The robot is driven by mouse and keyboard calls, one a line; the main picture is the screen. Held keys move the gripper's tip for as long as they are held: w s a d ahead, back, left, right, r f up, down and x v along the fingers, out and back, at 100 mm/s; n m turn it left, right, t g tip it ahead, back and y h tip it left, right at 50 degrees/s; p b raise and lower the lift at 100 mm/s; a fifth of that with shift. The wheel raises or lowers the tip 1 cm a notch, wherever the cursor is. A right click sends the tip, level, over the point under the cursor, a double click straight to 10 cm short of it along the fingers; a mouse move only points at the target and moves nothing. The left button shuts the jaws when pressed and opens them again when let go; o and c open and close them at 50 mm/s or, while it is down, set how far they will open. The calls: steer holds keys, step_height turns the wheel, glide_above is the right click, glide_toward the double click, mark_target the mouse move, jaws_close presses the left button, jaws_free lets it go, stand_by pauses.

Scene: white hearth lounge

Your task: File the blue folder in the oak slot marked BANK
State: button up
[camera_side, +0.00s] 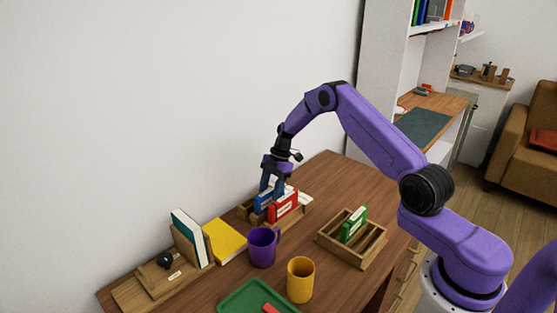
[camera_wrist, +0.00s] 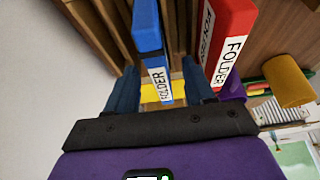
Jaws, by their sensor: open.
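The blue folder (camera_side: 262,204) stands upright in a wooden slotted rack (camera_side: 300,222) by the wall, beside the red folder (camera_side: 284,206). In the wrist view the blue folder (camera_wrist: 150,50) shows its FOLDER label, and the red folder (camera_wrist: 228,45) is to its right. My gripper (camera_side: 271,184) is over the blue folder, pointing down. In the wrist view its open fingers (camera_wrist: 162,88) lie either side of the blue folder, with gaps. A second slotted wooden rack (camera_side: 374,250) at the right holds a green folder (camera_side: 354,224). I cannot read BANK on any slot.
A purple mug (camera_side: 262,248) stands close in front of the folder rack. A yellow mug (camera_side: 300,280) and green tray (camera_side: 245,298) are nearer. A yellow book (camera_side: 226,240) and a wooden bookend (camera_side: 187,248) are at left. Bare desk (camera_side: 345,180) lies behind the racks.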

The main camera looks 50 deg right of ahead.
steer(key=v, duration=1.3)
steer(key=s+a+r+m+h, duration=0.1)
steer(key=s+a+r, duration=0.2)
steer(key=s+a, duration=0.3)
steer(key=s+a+r+m+g+h, duration=0.1)
steer(key=s+a+r, duration=0.2)
steer(key=s+a, duration=0.35)
steer(key=s+a+r+m+h, duration=0.1)
steer(key=s+a+r, duration=0.3)
steer(key=a, duration=0.4)
steer(key=s+d+m+t+h, duration=0.1)
steer(key=s+m, duration=0.1)
steer(key=s, duration=2.4)
steer(key=shift+s+d+f, duration=0.25)
steer(key=shift+d, duration=0.05)
